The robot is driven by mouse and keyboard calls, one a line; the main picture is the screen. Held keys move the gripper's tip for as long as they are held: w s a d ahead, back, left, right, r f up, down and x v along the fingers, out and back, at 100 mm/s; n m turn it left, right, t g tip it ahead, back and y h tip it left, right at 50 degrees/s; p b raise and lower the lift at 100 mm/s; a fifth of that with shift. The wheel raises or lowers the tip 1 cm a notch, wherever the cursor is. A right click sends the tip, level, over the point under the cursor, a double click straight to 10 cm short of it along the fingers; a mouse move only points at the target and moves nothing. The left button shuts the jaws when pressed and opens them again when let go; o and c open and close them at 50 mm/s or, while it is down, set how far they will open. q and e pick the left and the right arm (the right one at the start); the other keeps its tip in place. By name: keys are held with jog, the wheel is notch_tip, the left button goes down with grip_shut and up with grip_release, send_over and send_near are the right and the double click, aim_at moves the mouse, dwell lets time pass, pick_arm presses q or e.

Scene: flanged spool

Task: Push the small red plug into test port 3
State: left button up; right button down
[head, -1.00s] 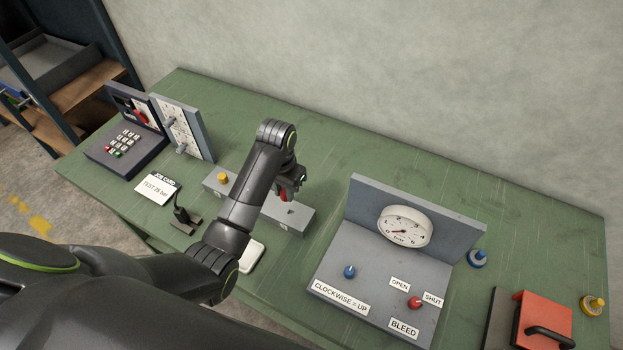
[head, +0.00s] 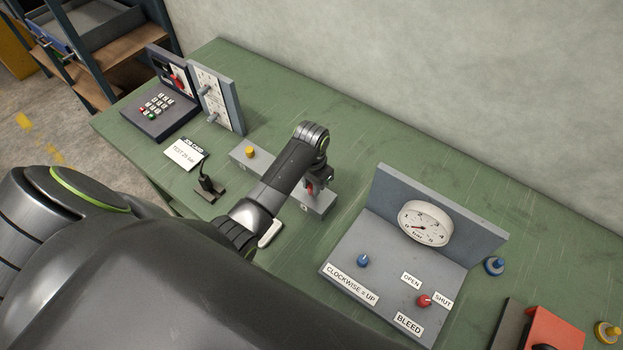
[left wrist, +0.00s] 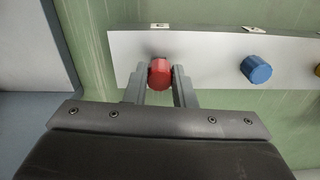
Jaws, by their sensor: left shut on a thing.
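The small red plug (left wrist: 158,73) is between the two fingers of my left gripper (left wrist: 160,82) in the left wrist view. It overlaps one end of the grey port strip (left wrist: 205,48); I cannot tell how deep it sits in a port. In the head view the red plug (head: 310,188) shows partly under my left gripper (head: 317,182), at the right part of the strip (head: 322,203). A blue plug (left wrist: 256,69) and the edge of a yellow plug (left wrist: 318,70) are on the strip. The port numbers are not readable. My right gripper is not in view.
A gauge panel (head: 340,255) with blue and red knobs stands right of the strip. A keypad box (head: 160,112), an upright panel (head: 222,105), a job card (head: 185,153) and a small black stand (head: 208,192) are left. Bare green bench (head: 300,95) lies behind.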

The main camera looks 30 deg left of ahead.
pick_arm(q)
jog(key=shift+f, duration=0.25)
dwell(0.3)
jog(key=shift+f, duration=0.5)
jog(key=o, duration=1)
